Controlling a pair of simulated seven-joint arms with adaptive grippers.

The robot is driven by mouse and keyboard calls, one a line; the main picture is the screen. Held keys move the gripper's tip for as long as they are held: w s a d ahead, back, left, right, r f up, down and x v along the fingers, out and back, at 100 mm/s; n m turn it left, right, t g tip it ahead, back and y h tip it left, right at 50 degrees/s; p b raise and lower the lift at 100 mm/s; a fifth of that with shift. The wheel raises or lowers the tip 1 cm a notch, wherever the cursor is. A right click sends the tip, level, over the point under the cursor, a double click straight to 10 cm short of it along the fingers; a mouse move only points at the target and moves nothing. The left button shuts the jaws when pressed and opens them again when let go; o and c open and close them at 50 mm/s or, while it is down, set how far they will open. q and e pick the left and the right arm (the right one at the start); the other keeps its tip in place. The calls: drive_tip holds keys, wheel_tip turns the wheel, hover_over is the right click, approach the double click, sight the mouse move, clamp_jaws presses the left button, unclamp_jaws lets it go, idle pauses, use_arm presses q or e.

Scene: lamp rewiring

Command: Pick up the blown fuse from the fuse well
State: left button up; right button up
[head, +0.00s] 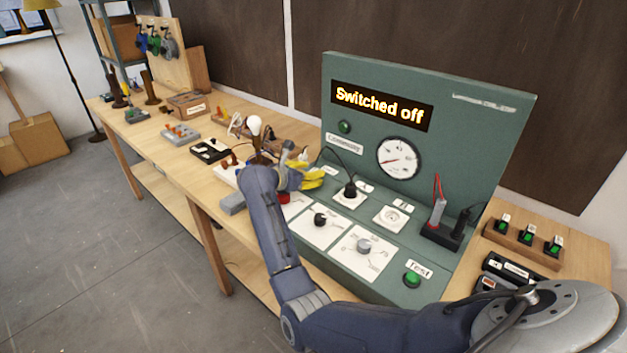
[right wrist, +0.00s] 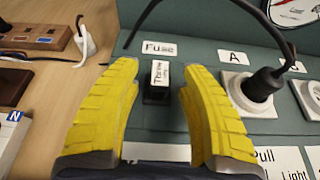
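The fuse (right wrist: 159,74) is a small block with a white label in the right wrist view. It stands in the black fuse well (right wrist: 155,97) on the green panel, just below the "Fuse" label (right wrist: 159,48). My right gripper (right wrist: 160,78) has its yellow fingers spread on either side of the fuse, with gaps on both sides and nothing held. In the head view the right gripper (head: 312,178) is over the panel's left part, and I cannot make out the fuse there. My left gripper is not in view.
A black plug in a white socket (right wrist: 235,100) with a cable stands just right of the fuse well. The upright panel (head: 450,125) reads "Switched off". Knobs and a green test button (head: 412,279) lie nearer. The bench (head: 150,160) at left holds several parts.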

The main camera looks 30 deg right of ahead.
clamp_jaws()
idle(0.3)
drive_tip(key=shift+r, duration=0.1)
